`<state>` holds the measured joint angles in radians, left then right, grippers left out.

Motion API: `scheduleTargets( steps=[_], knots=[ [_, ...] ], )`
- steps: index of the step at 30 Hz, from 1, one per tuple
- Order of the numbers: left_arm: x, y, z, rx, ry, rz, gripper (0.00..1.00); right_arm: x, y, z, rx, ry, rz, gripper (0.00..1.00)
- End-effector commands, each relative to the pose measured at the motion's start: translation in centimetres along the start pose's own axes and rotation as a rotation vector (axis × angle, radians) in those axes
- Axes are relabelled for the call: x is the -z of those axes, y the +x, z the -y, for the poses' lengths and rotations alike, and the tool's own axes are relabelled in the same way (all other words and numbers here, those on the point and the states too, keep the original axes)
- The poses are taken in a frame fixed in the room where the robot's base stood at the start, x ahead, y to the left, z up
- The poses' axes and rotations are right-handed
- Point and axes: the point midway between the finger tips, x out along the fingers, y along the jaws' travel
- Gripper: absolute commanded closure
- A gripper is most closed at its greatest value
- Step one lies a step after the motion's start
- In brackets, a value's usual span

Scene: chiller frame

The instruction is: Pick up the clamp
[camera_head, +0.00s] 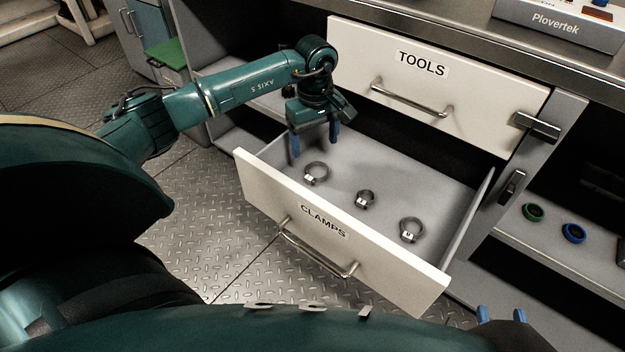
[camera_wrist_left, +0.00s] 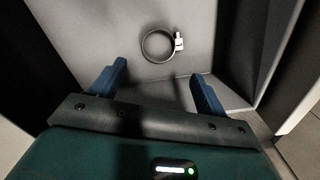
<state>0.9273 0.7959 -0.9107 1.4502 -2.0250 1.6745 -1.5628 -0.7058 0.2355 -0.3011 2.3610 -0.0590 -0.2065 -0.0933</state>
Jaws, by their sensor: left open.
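An open drawer labelled CLAMPS (camera_head: 262,190) holds three grey ring clamps in a row: a left clamp (camera_head: 318,180), a smaller middle clamp (camera_head: 365,204) and a right clamp (camera_head: 410,239). My left gripper (camera_head: 315,142) hangs above the left part of the drawer, fingers down and open, nearest the left clamp. In the left wrist view one clamp (camera_wrist_left: 144,48) lies on the drawer floor ahead of the open, empty fingers (camera_wrist_left: 158,84), with its pale tag on the right. My right gripper (camera_head: 501,316) shows only its blue fingertips at the bottom right, apart with nothing visible between them.
A closed drawer labelled TOOLS (camera_head: 460,91) is above and behind the open one. A grey latch handle (camera_head: 537,126) sticks out at its right. A green ring (camera_head: 533,212) and a blue ring (camera_head: 573,233) lie on the right shelf. Drawer walls surround the clamps.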

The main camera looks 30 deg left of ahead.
Motion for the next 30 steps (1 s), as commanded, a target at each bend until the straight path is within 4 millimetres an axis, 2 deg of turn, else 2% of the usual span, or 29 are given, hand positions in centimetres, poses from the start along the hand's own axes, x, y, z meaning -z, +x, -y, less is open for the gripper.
scheduleTargets(
  steps=[1, 8, 15, 18, 26, 30],
  knots=[
    [0.0, 1.0, 0.0, 0.000, 0.000, 0.001, 0.25, -0.2, 0.1, 0.1, 0.000, -0.004, -0.011, 0.64],
    [-0.1, 2.6, -0.1, -0.002, 0.001, 0.002, 0.25, -0.1, 0.2, 0.1, 0.000, -0.013, -0.040, 0.64],
    [-0.2, 6.3, -0.2, -0.001, -0.001, 0.003, 0.25, 0.0, 0.4, 0.4, 0.002, -0.040, -0.117, 0.64],
    [-0.2, 7.1, -0.2, -0.003, 0.001, 0.003, 0.25, 0.1, 0.4, 0.5, 0.003, -0.047, -0.136, 0.64],
    [-0.1, 7.3, -0.2, -0.003, 0.000, 0.002, 0.25, 0.3, 0.3, 0.5, 0.004, -0.048, -0.146, 0.64],
    [-0.1, 7.3, -0.2, -0.003, 0.000, 0.002, 0.35, 0.3, 0.3, 0.5, 0.004, -0.048, -0.146, 0.64]
  ],
)
